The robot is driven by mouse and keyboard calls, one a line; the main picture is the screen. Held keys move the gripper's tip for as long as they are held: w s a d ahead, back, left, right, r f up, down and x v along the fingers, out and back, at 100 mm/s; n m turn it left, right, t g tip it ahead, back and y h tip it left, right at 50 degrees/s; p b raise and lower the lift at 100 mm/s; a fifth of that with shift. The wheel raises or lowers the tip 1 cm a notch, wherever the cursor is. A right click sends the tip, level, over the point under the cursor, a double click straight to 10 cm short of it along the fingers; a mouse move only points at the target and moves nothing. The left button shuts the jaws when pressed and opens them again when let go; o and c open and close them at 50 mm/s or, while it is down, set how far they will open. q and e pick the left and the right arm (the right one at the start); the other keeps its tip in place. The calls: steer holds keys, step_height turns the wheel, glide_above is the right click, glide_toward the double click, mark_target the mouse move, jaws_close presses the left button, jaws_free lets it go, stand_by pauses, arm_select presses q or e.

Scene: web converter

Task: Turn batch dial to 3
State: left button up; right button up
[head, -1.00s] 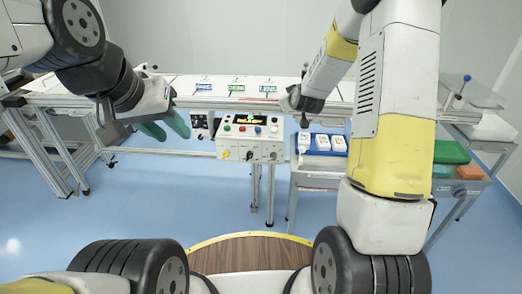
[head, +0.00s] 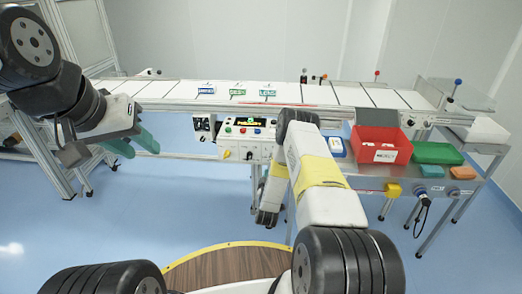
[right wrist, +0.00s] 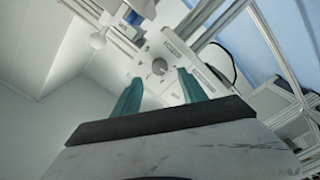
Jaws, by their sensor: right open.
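The white control panel (head: 244,138) is fixed to the front of the conveyor, with coloured buttons, a lit display and a lower row of knobs. A round grey dial (right wrist: 160,67) on a white panel face shows in the right wrist view, beyond the fingertips and roughly between them. Its setting is too small to read. My right gripper (right wrist: 160,88) is open and empty, its two green fingers apart; I cannot tell how far they are from the dial. In the head view my right arm covers the panel's right side. My left gripper (head: 132,145) is open and empty, left of the panel.
The conveyor (head: 330,94) runs across behind the panel, with small labelled cards on it. A red bin (head: 381,145), a green box (head: 436,153) and an orange block (head: 463,172) stand on the side table at right.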

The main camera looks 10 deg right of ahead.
steer(key=x, duration=0.7)
steer(key=shift+w, duration=0.15)
steer(key=shift+c, duration=0.2)
jaws_close()
